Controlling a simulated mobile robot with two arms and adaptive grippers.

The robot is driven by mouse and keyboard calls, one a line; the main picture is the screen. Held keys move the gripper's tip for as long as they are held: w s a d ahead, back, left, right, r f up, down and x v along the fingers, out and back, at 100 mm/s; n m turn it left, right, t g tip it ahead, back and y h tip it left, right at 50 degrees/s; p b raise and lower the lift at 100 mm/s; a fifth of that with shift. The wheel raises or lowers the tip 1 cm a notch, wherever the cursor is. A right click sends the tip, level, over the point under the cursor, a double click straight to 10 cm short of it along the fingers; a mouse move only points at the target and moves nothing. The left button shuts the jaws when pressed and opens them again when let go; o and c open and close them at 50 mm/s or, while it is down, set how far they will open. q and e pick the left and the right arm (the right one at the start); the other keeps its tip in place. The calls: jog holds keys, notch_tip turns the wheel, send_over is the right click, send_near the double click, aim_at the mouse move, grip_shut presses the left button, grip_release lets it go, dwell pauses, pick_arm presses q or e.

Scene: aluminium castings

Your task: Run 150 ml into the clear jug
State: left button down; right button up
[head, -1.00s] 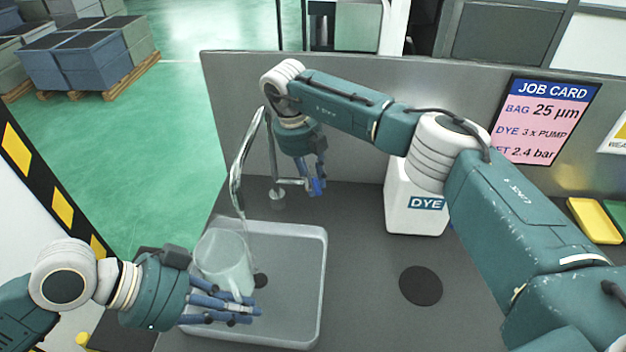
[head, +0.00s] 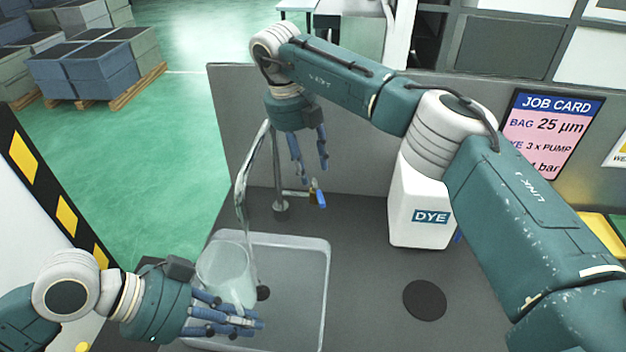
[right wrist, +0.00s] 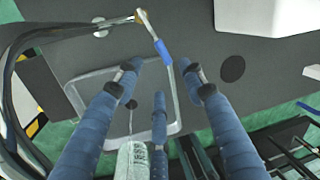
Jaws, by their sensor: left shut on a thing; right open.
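The clear jug (head: 222,268) stands in the grey sink tray (head: 325,285), under the tap's curved spout (head: 242,190). My left gripper (head: 236,316) is shut on the jug at its front right. A thin clear streak, apparently water, runs down from the spout at the jug's right side; I cannot tell whether it lands inside. The jug's level and scale are not readable. The tap's blue lever (head: 319,194) also shows in the right wrist view (right wrist: 163,52). My right gripper (head: 311,172) is open and empty just above the lever, apart from it.
A white DYE container (head: 418,205) stands right of the tap on the dark counter. A dark round spot (head: 425,300) lies in front of it. A job card (head: 553,130) is on the back panel. My right arm spans above the counter.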

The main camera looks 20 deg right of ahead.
jog(key=shift+a+r, duration=0.25)
jog(key=shift+r, duration=1)
pick_arm(q)
jog(key=shift+w+d, duration=0.1)
jog(key=w+d, duration=0.4)
jog(key=w, duration=0.2)
jog(key=shift+w+d, duration=0.35)
jog(key=shift+w, duration=0.05)
jog(key=shift+s+a, duration=0.1)
dwell(1.2)
